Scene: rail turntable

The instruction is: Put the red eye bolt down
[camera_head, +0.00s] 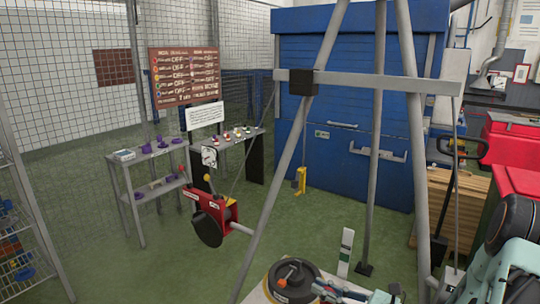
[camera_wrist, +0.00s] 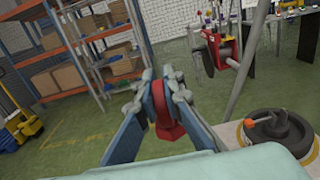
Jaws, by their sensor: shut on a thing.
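The red eye bolt (camera_wrist: 166,128) is between the fingers of my gripper (camera_wrist: 163,92) in the wrist view. Its ring stands between the two fingertips, and a wider red part shows below them. My gripper is shut on it, and green floor shows behind. A black round turntable (camera_wrist: 282,140) with a dark handle and an orange knob lies to the right of my gripper, apart from it. I cannot tell the bolt apart in the head view.
A grey tripod frame with a crossbar (camera_head: 425,85) stands over the turntable area. A red winch (camera_head: 232,227) hangs at its left leg. Grey side tables (camera_head: 160,185) hold small purple parts. Orange shelving with boxes (camera_wrist: 88,38) stands behind. Green floor (camera_head: 165,270) is open at left.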

